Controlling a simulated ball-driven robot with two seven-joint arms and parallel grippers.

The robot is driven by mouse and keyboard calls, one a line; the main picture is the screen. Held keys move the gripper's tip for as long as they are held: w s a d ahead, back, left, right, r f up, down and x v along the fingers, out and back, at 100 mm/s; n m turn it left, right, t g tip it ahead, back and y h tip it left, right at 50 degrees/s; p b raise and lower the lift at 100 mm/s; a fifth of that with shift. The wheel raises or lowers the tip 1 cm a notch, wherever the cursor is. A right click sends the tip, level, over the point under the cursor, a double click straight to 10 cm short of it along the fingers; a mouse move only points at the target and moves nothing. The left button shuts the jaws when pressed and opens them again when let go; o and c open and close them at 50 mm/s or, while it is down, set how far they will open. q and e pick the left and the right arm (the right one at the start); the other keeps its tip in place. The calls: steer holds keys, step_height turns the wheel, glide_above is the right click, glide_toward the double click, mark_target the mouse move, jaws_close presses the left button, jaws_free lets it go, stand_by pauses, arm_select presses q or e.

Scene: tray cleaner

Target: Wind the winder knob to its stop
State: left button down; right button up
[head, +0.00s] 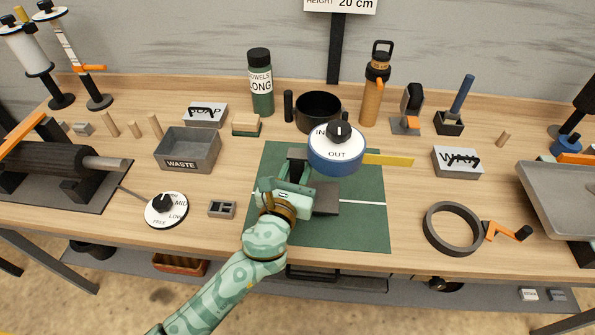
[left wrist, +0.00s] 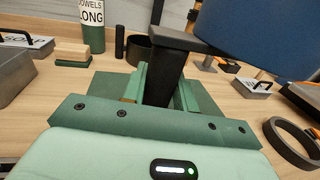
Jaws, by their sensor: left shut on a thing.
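The winder (head: 336,158) is a blue drum with a white face marked IN and OUT, and a black knob (head: 339,131) on top. A yellow strip (head: 390,160) sticks out to its right. It stands over a green mat (head: 361,222). My left gripper (head: 289,187) is just left of and in front of the drum, below its face. In the left wrist view its fingers (left wrist: 163,92) are shut on a dark post (left wrist: 166,72) with a flat top bar beside the blue drum (left wrist: 262,36). The knob is not visible there. My right gripper is not in view.
A black pot (head: 318,113) and an orange bottle (head: 375,90) stand behind the winder. A grey WASTE bin (head: 187,152) and a dial (head: 166,211) are to the left. A dark ring (head: 453,229) and an orange-handled crank (head: 507,231) lie right. The mat's right part is clear.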

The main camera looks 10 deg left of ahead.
arm_select(q)
steer(key=shift+w+a+f+b, duration=0.1)
steer(key=shift+w+f+b, duration=1.1)
steer(key=shift+w, duration=0.35)
steer(key=shift+f, duration=0.3)
steer(key=c, duration=1.7)
jaws_free()
jaws_close()
